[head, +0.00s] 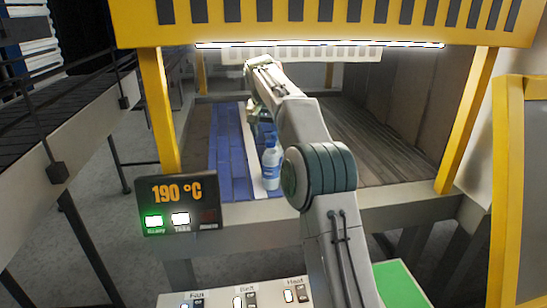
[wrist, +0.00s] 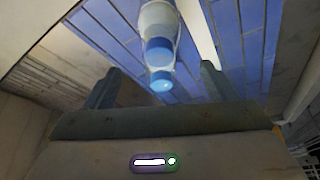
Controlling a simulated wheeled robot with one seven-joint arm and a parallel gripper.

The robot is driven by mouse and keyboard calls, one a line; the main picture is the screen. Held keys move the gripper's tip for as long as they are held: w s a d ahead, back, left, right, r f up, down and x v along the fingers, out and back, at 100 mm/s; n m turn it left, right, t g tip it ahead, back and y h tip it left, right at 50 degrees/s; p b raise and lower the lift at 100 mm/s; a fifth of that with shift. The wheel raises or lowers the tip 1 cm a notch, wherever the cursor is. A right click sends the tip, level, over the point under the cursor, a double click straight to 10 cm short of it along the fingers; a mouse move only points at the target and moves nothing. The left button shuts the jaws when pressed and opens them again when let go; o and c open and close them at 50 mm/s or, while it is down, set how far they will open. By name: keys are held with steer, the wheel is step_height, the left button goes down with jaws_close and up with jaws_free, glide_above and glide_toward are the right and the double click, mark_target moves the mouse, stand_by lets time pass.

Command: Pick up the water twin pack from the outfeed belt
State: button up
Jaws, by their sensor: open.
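The water twin pack (head: 271,166) stands upright on the blue outfeed belt (head: 232,165) in the head view, clear plastic with a blue-and-white label. Its front bottle shows well; the other is partly hidden behind it and my arm. In the wrist view the pack (wrist: 160,22) shows two blue caps at top centre, between the fingers in the picture. My gripper (wrist: 158,68) is open, its two fingers wide apart with nothing held. In the head view it is over the belt beyond the front bottle, largely hidden by my arm.
A yellow frame (head: 160,110) with a lit overhead bar surrounds the belt opening. A white rail (head: 249,150) runs along the belt beside the bottles. A display reading 190 °C (head: 178,203) stands at the front left. The brown slatted surface (head: 385,145) at right is clear.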

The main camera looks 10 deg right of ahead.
mark_target(273, 160)
steer(key=shift+w+d+f, duration=0.1)
steer(key=shift+w+f, duration=0.2)
steer(key=shift+w, duration=0.2)
steer(key=p+x, duration=0.1)
steer(key=x, duration=0.6)
steer(key=shift+d+p, duration=0.15)
steer(key=shift+p, duration=0.15)
steer(key=c, duration=1.7)
steer(key=shift+r, duration=0.15)
jaws_close()
steer(key=shift+r, duration=0.1)
